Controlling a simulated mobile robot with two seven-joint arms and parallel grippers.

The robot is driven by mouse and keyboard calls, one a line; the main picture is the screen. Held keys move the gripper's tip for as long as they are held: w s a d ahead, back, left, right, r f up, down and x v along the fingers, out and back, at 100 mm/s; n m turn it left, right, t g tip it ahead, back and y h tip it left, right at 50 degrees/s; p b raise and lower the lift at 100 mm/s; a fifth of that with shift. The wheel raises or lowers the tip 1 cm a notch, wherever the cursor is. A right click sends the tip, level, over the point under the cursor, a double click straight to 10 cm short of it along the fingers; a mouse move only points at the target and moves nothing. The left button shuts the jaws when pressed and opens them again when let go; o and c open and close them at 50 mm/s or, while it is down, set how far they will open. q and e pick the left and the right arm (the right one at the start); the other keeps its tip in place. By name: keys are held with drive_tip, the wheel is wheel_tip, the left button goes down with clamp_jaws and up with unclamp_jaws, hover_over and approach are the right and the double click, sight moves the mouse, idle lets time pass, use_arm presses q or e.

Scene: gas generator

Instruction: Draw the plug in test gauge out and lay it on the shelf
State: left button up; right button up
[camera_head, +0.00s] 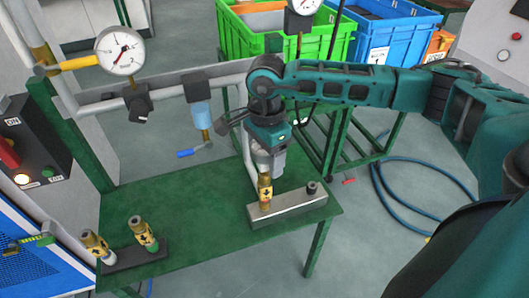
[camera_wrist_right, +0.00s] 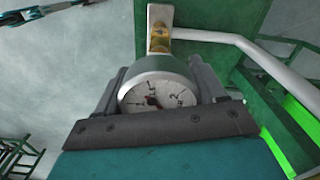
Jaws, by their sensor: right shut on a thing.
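My right gripper (camera_head: 268,148) is over the green shelf (camera_head: 205,190), shut on the test gauge. The gauge (camera_head: 270,162) is grey and mostly hidden by the gripper in the head view. Its round white dial (camera_wrist_right: 157,97) shows between the fingers in the wrist view. Below it a brass fitting with a yellow label (camera_head: 265,188) stands upright on a grey metal block (camera_head: 300,206). The gauge's lower end appears to meet this fitting; I cannot tell whether it is still seated. My left gripper is not in view.
Two labelled brass fittings (camera_head: 96,246) (camera_head: 144,234) stand on a dark block (camera_head: 138,257) at the shelf's left. Pipes with a mounted gauge (camera_head: 120,51) run behind. The shelf's middle is clear. Green (camera_head: 290,45) and blue (camera_head: 385,38) crates stand beyond.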

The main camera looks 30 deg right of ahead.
drive_tip(key=shift+r, duration=0.2)
drive_tip(key=shift+r+p, duration=0.45)
drive_tip(key=shift+r, duration=0.1)
drive_tip(key=shift+r, duration=0.2)
drive_tip(key=shift+r+p, duration=1.05)
drive_tip(key=shift+r, duration=0.4)
drive_tip(key=shift+r, duration=0.2)
drive_tip(key=shift+r+p, duration=0.9)
drive_tip(key=shift+r, duration=0.55)
drive_tip(key=shift+f, duration=0.1)
